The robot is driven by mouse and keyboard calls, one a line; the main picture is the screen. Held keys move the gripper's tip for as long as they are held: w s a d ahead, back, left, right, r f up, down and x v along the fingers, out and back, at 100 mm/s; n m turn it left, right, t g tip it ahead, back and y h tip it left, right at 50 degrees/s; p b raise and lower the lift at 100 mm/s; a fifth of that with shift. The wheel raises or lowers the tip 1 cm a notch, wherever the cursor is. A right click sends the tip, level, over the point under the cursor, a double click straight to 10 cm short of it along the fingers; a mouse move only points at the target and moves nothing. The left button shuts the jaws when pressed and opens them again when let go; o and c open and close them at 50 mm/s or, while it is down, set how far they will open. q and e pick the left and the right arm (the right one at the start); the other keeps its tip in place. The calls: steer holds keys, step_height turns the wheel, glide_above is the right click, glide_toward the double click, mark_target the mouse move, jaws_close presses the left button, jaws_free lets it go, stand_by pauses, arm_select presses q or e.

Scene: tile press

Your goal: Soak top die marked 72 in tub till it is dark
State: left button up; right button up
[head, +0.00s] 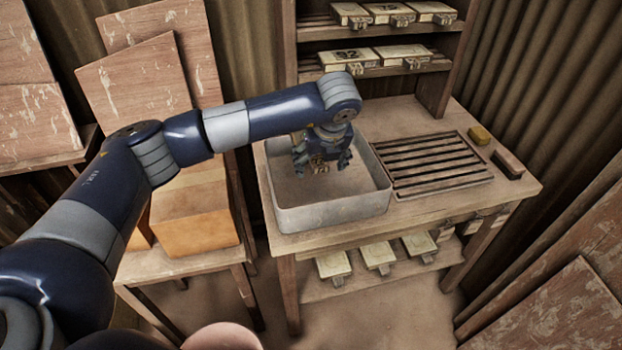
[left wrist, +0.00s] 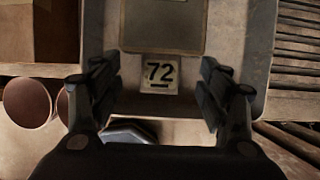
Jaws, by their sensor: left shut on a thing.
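My left gripper (head: 321,165) points down inside the grey metal tub (head: 335,213) on the bench. It is shut on the die marked 72; the number tag (left wrist: 160,75) shows between the fingers in the left wrist view. The die's slab (left wrist: 163,25) lies beyond the tag and looks dull grey-brown, with its far part cut off by the frame. In the head view only a small bit shows under the fingers, and the slab cannot be made out. The tub holds a flat brownish surface. I cannot tell how deep the die sits. My right gripper is not in view.
Other pale dies stand on the back shelves (head: 405,70) and the lower shelf (head: 378,257). Clay blocks (head: 195,212) stand at left.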

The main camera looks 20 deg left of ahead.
arm_select(q)
steer(key=shift+r, duration=0.1)
steer(key=shift+r+p, duration=0.55)
steer(key=shift+r, duration=1.45)
